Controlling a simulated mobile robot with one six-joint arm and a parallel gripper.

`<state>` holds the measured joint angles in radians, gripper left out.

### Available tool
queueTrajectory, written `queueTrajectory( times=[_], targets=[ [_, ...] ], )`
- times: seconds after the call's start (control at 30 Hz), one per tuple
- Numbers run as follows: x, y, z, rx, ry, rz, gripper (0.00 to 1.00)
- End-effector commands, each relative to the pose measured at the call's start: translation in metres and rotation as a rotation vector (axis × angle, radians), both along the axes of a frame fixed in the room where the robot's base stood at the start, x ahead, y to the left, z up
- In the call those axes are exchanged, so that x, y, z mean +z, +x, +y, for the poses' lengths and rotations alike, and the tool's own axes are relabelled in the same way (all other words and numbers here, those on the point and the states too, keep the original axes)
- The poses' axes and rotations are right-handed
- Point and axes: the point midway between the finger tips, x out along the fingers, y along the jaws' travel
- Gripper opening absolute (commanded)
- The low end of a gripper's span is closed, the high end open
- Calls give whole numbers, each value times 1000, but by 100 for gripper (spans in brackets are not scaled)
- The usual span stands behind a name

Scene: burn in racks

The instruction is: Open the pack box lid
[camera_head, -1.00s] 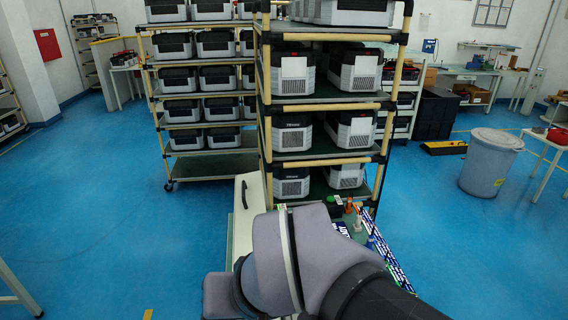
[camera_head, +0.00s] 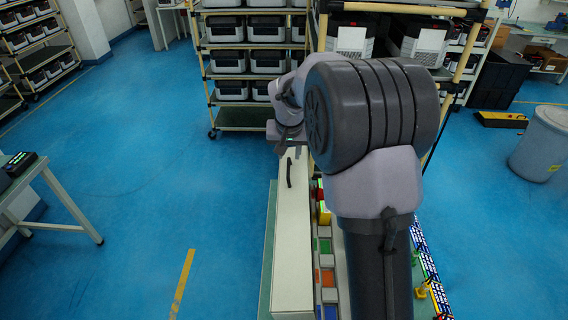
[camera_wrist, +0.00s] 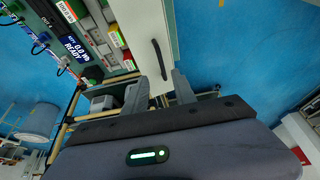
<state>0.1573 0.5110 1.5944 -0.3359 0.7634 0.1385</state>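A long cream box (camera_head: 292,245) with a flat top, which I take for the pack box, stands left of my arm in the head view. Its lid (camera_wrist: 143,22) looks shut. A black bar handle (camera_head: 289,173) is near the lid's far end; it also shows in the wrist view (camera_wrist: 160,58). In the head view my gripper (camera_head: 289,143) is small and partly hidden by my arm.
A panel with coloured buttons (camera_head: 325,262) and a lit display (camera_wrist: 78,47) runs beside the box. Racks of battery-like units (camera_head: 245,60) stand behind. A grey bin (camera_head: 541,143) is at right.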

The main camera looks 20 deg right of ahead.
Motion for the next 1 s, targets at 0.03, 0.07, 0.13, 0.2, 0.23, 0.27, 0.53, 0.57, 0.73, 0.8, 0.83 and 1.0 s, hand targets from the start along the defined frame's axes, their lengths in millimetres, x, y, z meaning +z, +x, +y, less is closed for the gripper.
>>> queueTrajectory(
  times=[0.03,0.07,0.13,0.2,0.23,0.27,0.53,0.57,0.73,0.8,0.83,1.0],
  targets=[
    [-18,5,-2,0,1,4,33],
    [-26,8,-4,0,1,4,33],
    [-46,16,-6,0,1,4,33],
    [-64,23,-9,0,1,3,33],
    [-70,26,-10,0,1,2,33],
    [-77,28,-11,1,0,2,33],
    [-103,40,-15,1,0,-1,33],
    [-104,40,-15,0,0,-1,33],
    [-105,41,-16,0,0,-1,33],
    [-105,41,-16,0,0,-1,33],
    [-104,40,-16,0,0,-1,27],
    [-104,40,-15,0,1,0,0]
  ],
)
